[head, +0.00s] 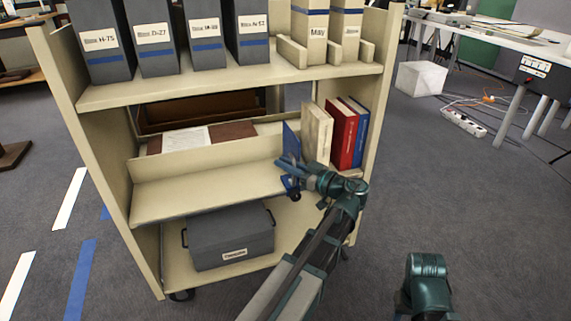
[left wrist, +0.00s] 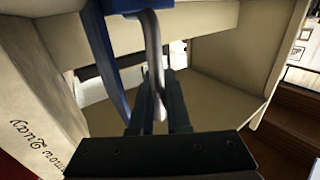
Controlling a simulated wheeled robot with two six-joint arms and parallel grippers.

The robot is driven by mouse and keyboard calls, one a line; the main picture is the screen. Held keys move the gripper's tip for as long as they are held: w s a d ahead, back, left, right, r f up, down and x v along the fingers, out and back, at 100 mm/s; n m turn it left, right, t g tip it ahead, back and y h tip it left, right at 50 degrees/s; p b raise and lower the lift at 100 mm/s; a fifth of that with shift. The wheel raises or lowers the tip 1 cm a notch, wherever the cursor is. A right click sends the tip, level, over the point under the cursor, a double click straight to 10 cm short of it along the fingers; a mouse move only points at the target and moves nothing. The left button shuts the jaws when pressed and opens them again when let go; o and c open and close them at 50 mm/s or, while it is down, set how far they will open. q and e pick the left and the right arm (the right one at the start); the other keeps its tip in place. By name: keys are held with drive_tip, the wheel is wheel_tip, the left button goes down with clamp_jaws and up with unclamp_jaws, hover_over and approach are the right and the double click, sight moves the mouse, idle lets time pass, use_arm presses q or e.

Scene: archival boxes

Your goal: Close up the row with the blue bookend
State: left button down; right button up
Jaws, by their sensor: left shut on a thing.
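The blue bookend (head: 289,143) is at the left end of the short row on the middle shelf. The row has a cream volume (head: 317,133), then red books (head: 341,135) and a blue book (head: 360,130). My left gripper (head: 292,187) is shut on the bookend. In the left wrist view, its fingers pinch a grey strip of it, and the blue plate (left wrist: 106,62) is left of them. The cream volume shows lettering there (left wrist: 35,140). I cannot tell whether plate and volume touch, or whether the bookend rests on the shelf. My right gripper is out of view.
The middle shelf (head: 205,188) has a raised lip and is bare left of the bookend. Papers and a brown folder (head: 232,131) lie behind. A grey box (head: 230,236) sits on the bottom shelf.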

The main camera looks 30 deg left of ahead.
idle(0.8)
use_arm(q)
drive_tip(key=w+d, duration=0.4)
drive_tip(key=w, duration=0.1)
drive_tip(key=shift+w+d, duration=0.15)
drive_tip(key=shift+d, duration=0.1)
drive_tip(key=c, duration=1.2)
unclamp_jaws()
drive_tip(key=shift+o, duration=0.2)
drive_tip(key=shift+d, duration=0.1)
drive_tip(key=s+d, duration=0.1)
drive_tip(key=d, duration=1.2)
drive_tip(key=shift+s+d, duration=0.25)
drive_tip(key=shift+s, duration=0.15)
